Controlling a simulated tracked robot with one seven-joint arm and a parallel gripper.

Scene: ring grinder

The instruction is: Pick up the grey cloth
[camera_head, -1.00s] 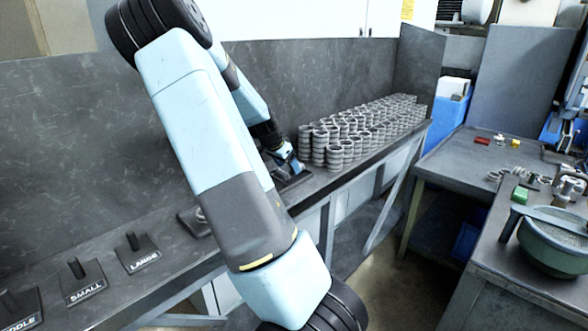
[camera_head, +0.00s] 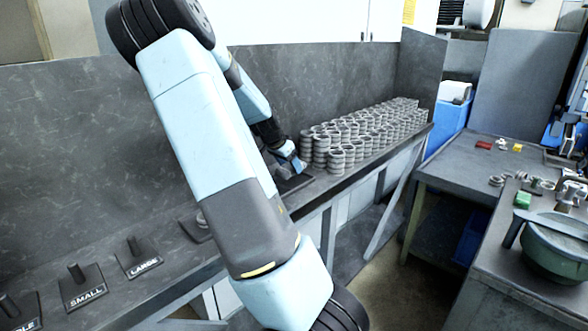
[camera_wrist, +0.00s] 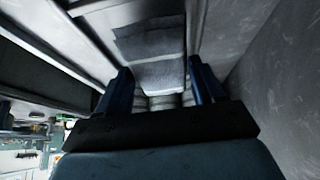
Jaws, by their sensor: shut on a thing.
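The grey cloth (camera_wrist: 158,72) shows in the wrist view as a folded pale grey piece between the two blue fingers of my gripper (camera_wrist: 160,82). My gripper is shut on it, with the fingers at its left and right sides. In the head view my gripper (camera_head: 289,156) is low over the dark bench, just left of the stacked rings. The cloth is too small and too covered by my arm there to make out clearly.
Many stacked grey metal rings (camera_head: 337,158) stand close right of my gripper. A dark flat piece (camera_head: 294,183) lies below it. Labelled post stands (camera_head: 138,258) are at the left. A green bowl (camera_head: 556,250) stands on the right-hand table.

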